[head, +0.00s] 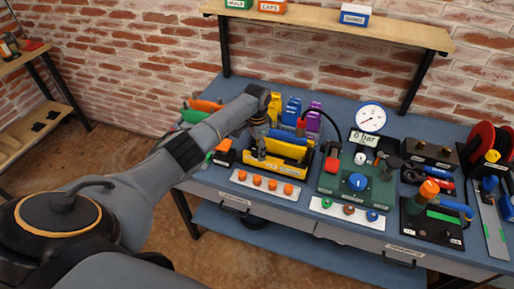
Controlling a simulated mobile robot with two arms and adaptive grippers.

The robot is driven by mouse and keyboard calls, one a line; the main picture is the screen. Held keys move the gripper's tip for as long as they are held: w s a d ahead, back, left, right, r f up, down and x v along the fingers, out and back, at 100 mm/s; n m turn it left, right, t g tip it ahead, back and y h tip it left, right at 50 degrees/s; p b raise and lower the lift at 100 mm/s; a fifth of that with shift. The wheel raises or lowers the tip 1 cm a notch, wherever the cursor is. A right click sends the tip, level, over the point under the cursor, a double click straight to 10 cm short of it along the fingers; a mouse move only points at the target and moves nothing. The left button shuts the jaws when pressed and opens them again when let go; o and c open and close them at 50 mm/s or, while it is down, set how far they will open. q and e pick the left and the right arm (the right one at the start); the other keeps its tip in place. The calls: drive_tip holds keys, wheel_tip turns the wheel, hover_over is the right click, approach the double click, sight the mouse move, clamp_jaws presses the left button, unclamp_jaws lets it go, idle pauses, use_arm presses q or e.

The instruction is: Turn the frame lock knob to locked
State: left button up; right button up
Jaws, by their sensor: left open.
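A round blue knob (357,181) sits on a green test unit (328,185) at the centre right of the bench. No label naming it the frame lock is readable, so I cannot tell whether it is that knob. My left gripper (262,153) points down over the yellow rack left of the green unit. It is open, well to the left of the blue knob and apart from it. Whether its fingertips touch the rack is too small to tell. My right gripper is not in view.
A yellow rack (242,159) holds coloured parts. A dial gauge (371,118) and "0 bar" display (363,139) stand behind the green unit. A strip with orange pieces (272,184) lies in front of the rack. A black base with an orange-topped post (428,190) stands at right.

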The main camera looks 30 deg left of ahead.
sight(257, 150)
use_arm(q)
wheel_tip(257, 150, up, 12)
idle(0.5)
idle(0.4)
